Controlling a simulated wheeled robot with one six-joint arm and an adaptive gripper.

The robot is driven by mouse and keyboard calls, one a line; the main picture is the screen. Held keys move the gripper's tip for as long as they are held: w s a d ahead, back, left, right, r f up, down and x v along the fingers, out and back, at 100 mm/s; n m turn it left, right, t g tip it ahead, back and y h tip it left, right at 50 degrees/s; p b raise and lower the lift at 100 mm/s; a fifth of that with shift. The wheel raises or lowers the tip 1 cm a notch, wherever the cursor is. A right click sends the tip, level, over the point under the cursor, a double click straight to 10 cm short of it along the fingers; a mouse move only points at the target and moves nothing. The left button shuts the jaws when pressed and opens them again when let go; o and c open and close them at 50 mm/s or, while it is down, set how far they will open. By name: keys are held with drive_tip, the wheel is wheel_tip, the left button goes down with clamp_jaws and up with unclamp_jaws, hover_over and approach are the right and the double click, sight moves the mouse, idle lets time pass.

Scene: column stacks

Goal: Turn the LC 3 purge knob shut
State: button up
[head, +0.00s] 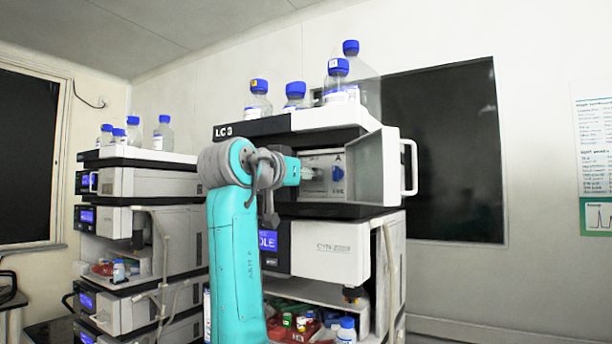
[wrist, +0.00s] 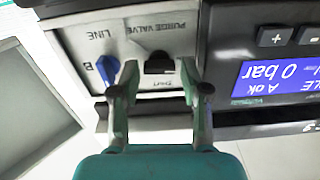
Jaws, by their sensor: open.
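The black purge knob (wrist: 159,62) sits under the PURGE VALVE label on the LC 3 panel (wrist: 143,40); the wrist picture is upside down. My gripper (wrist: 157,74) is open, with one finger on each side of the knob. The wrist view does not clearly show whether the fingers touch it. The left finger in that view is close to a blue LINE knob (wrist: 108,69) marked B. In the head view my gripper (head: 314,173) reaches into the open module, and the purge knob is hidden. The blue knob (head: 338,173) shows right of it.
The white module door (head: 372,168) stands open right of my gripper. A display (wrist: 278,78) reading 0 bar is beside the panel. Blue-capped bottles (head: 259,100) stand on the LC 3 stack. Another stack (head: 140,182) is at left.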

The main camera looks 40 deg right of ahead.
drive_tip(key=shift+d, duration=0.3)
clamp_jaws()
